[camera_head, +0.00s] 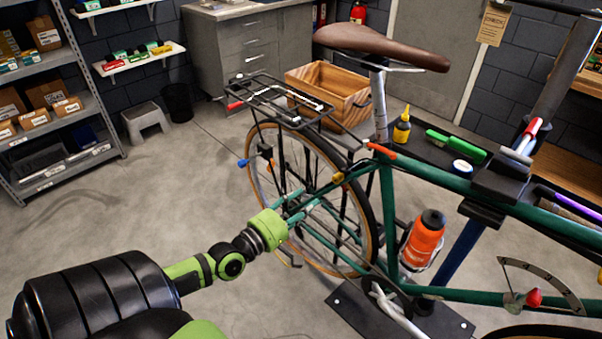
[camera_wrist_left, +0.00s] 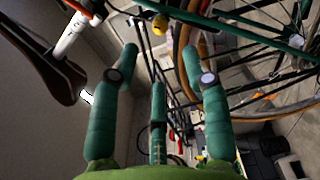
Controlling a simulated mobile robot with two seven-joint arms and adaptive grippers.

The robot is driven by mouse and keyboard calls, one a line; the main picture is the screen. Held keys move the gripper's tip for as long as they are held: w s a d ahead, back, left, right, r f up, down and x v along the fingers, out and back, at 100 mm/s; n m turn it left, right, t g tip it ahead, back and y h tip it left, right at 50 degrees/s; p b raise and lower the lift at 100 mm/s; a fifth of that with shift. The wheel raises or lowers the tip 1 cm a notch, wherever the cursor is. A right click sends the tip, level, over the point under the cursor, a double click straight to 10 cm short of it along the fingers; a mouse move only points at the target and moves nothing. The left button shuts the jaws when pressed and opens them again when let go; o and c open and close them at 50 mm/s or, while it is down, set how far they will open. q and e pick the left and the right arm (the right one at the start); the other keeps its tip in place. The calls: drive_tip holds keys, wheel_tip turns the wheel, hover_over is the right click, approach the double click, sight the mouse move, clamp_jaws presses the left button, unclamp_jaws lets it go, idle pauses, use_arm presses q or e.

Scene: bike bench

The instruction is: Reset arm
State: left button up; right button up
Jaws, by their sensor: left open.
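My left arm comes in from the lower left in the head view. Its left gripper (camera_head: 297,203) has teal fingers that point toward the rear wheel of the green bicycle (camera_head: 387,215). In the left wrist view the fingers (camera_wrist_left: 160,78) are spread apart with nothing between them. The bicycle's wheel and dark rack stays show beyond the fingers there. I cannot tell whether a fingertip touches the wheel or frame. My right gripper is not in view.
The bicycle is clamped in a repair stand (camera_head: 497,185). An orange bottle (camera_head: 424,240) sits on its frame. A wooden crate (camera_head: 325,92) and grey cabinet (camera_head: 250,45) stand behind. Shelves (camera_head: 60,110) are at the left, with a step stool (camera_head: 145,120). The floor left of the bicycle is clear.

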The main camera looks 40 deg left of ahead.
use_arm(q)
drive_tip(key=shift+s, duration=0.2)
idle(0.5)
drive_tip(key=s+f+m+g+y, duration=0.1)
drive_tip(key=s+f+m+g, duration=0.3)
drive_tip(key=f, duration=0.7)
drive_tip(key=s+d+f+m+g, duration=0.15)
drive_tip(key=s+f, duration=0.35)
drive_tip(key=f, duration=0.6)
drive_tip(key=s+a+f+m+g+y, duration=0.1)
drive_tip(key=s+f+m+g, duration=0.3)
drive_tip(key=f, duration=0.7)
drive_tip(key=s+d+f+m+g, duration=0.2)
drive_tip(key=s+d+f+m, duration=0.1)
drive_tip(key=s, duration=0.5)
drive_tip(key=s+d+f+m+g, duration=0.3)
drive_tip(key=s+d+f, duration=0.3)
drive_tip(key=s, duration=0.2)
drive_tip(key=s+d+f+m+g, duration=0.2)
drive_tip(key=s+d+f+m, duration=0.2)
drive_tip(key=s, duration=0.4)
drive_tip(key=shift+s+d+f+m, duration=0.25)
drive_tip(key=shift+f+m, duration=0.3)
drive_tip(key=shift+f, duration=0.2)
drive_tip(key=shift+g, duration=0.25)
drive_tip(key=shift+c, duration=0.8)
